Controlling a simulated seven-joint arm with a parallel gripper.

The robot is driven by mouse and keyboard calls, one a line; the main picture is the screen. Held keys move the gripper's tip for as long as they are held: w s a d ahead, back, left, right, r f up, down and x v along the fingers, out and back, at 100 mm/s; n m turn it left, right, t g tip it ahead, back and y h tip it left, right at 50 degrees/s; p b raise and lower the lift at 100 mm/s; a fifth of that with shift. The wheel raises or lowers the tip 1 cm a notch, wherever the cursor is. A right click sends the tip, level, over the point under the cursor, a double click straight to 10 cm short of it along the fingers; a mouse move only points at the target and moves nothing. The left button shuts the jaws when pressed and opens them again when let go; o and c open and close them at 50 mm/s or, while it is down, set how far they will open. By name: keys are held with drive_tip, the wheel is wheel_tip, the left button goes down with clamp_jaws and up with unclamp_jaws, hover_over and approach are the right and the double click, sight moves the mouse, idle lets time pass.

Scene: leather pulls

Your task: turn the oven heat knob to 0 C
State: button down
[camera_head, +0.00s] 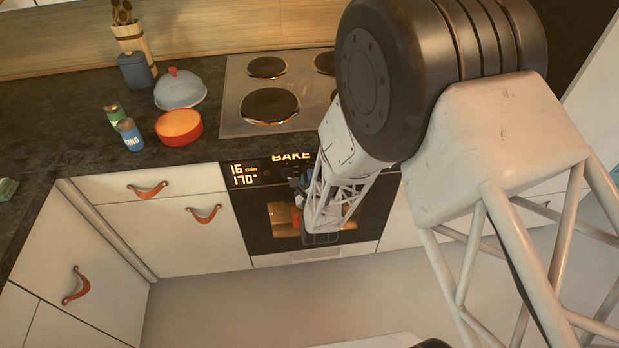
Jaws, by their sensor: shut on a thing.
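The oven (283,214) is set in the white cabinets below the hob, with a dark front and a lit window. My gripper (298,187) is at the oven's control panel, small and partly covered by my own arm. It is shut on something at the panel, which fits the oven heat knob. The knob itself is hidden behind the gripper and arm, so its angle cannot be seen.
The hob (238,112) lies above the oven. On the dark counter (60,135) stand a red pot (180,140), a grey lidded dome (180,92), two cans (130,135) and a dark canister (135,72). Drawers have leather pulls (148,189). The floor in front is clear.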

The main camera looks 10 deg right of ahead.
drive_tip(key=n, duration=0.7)
drive_tip(key=shift+n, duration=0.3)
drive_tip(key=n, duration=0.7)
drive_tip(key=shift+f, duration=0.1)
drive_tip(key=n, duration=0.6)
drive_tip(key=shift+n, duration=0.3)
drive_tip(key=n, duration=0.6)
drive_tip(key=shift+n, duration=0.3)
drive_tip(key=c, duration=1.1)
unclamp_jaws()
drive_tip(key=shift+c, duration=0.2)
